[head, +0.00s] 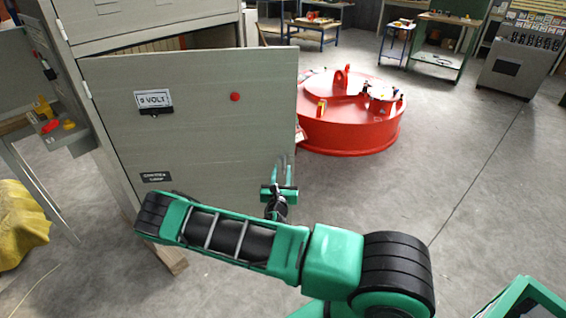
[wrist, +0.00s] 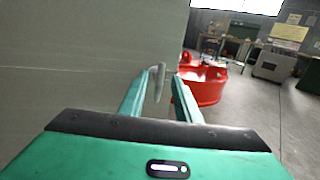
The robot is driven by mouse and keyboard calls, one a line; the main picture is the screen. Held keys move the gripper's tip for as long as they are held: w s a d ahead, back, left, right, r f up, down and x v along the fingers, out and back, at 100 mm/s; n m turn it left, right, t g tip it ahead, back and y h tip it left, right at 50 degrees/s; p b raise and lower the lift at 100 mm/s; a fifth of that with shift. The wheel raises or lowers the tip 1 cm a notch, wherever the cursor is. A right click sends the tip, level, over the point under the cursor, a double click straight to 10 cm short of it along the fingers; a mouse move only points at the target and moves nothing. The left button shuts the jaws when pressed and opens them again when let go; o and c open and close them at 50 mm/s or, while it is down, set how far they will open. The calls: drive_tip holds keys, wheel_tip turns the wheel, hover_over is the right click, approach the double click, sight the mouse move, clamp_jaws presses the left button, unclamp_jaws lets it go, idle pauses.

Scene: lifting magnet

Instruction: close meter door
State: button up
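The meter door (head: 200,125) is a grey panel on a grey cabinet. It is hinged at its left and stands ajar, with a dark gap above it. My gripper (head: 280,178) is at the door's lower right edge. In the wrist view my gripper (wrist: 160,90) has its two green fingers apart. A grey upright handle (wrist: 160,80) shows between them near the door's edge. I cannot tell whether the fingers touch it. The door's face (wrist: 90,65) fills the left of that view.
A red lifting magnet (head: 350,120) stands on the floor behind and right of the door. Workbenches (head: 440,45) and a grey cabinet (head: 520,65) stand at the back. A yellow cloth (head: 18,225) lies at the left.

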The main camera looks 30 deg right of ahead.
sight(283, 162)
drive_tip(key=x, duration=0.7)
drive_tip(key=shift+d, duration=0.15)
drive_tip(key=shift+w, duration=0.15)
clamp_jaws()
